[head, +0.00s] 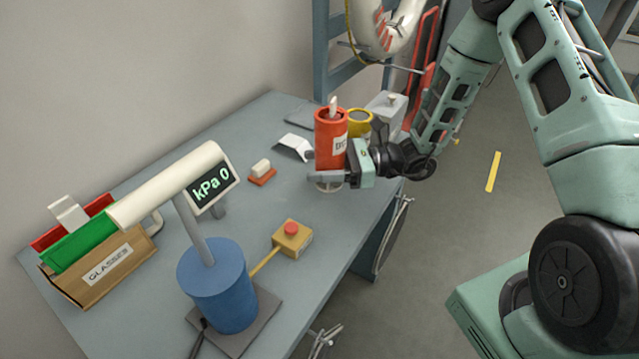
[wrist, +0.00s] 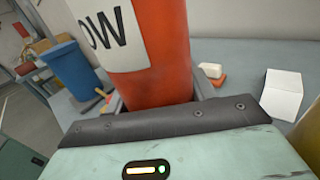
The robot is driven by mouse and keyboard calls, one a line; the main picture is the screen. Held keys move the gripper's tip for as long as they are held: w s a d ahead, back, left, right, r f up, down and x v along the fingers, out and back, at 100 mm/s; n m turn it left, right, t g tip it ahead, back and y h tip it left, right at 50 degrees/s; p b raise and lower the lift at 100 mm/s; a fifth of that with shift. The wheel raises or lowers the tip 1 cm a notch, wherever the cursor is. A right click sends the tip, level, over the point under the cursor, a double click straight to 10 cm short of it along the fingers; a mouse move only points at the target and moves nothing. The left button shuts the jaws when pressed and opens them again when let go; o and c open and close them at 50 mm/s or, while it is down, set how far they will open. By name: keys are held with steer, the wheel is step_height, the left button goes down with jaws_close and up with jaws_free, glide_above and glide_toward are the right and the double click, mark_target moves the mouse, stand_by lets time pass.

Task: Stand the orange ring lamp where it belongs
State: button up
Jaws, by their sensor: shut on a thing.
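A tall orange-red cylinder (head: 331,135) with a white label stands upright at the far right of the bench.
A yellow round-topped thing (head: 359,116) is close behind the cylinder. A white bent card (head: 294,147) and a small orange-based block (head: 262,173) lie left. Bench between is partly clear.

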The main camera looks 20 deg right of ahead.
mark_target(321, 185)
steer(key=shift+f, duration=2.85)
steer(key=shift+f, duration=0.2)
steer(key=o, duration=1.2)
steer(key=shift+r, duration=0.15)
steer(key=shift+d, duration=0.2)
steer(key=b+v, duration=0.3)
steer(key=v, duration=0.8)
steer(key=shift+s+d+r, duration=0.1)
steer(key=shift+s+d, duration=0.05)
steer(key=shift+d, duration=0.2)
